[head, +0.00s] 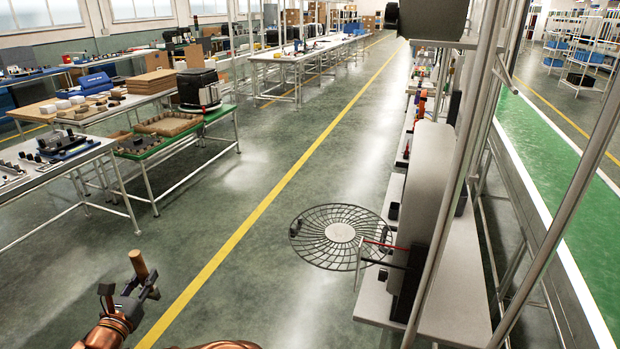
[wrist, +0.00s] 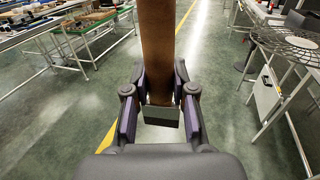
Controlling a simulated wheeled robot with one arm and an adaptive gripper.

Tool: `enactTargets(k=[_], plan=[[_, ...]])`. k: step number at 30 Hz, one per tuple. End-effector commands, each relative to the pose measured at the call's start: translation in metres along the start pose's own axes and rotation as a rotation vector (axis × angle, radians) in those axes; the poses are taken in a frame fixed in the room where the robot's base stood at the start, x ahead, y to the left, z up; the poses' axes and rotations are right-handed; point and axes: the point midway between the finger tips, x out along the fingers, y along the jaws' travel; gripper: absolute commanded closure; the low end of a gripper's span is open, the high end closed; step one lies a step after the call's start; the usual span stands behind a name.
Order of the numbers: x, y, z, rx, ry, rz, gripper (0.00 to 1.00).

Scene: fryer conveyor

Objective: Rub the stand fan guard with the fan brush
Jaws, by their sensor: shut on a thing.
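The fan brush shows as a brown wooden handle (head: 138,264) standing up out of my gripper (head: 129,290) at the lower left of the head view. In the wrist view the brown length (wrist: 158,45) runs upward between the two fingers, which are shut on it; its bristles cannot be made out. The stand fan guard (head: 327,219) is a round dark wire grille with a pale centre disc, near the grey shelf. It also shows at the right edge of the wrist view (wrist: 290,40). My gripper is well to the left of the guard, with brush and guard apart.
A grey bench (head: 450,290) with an upright panel and metal posts stands right of the guard. A green conveyor (head: 560,150) runs farther right. Tables with boxes and tools (head: 165,125) line the left. The floor between, with a yellow line (head: 260,215), is clear.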

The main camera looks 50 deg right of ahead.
Motion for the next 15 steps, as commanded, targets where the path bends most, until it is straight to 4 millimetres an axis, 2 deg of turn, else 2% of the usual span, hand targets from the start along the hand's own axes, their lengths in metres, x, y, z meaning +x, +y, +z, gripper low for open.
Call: enactTargets(k=[5,15], plan=[[0.039,-0.019,-0.004,0.018,0.010,-0.078,1.00],[0.141,-0.091,0.000,0.068,0.032,-0.287,1.00]])
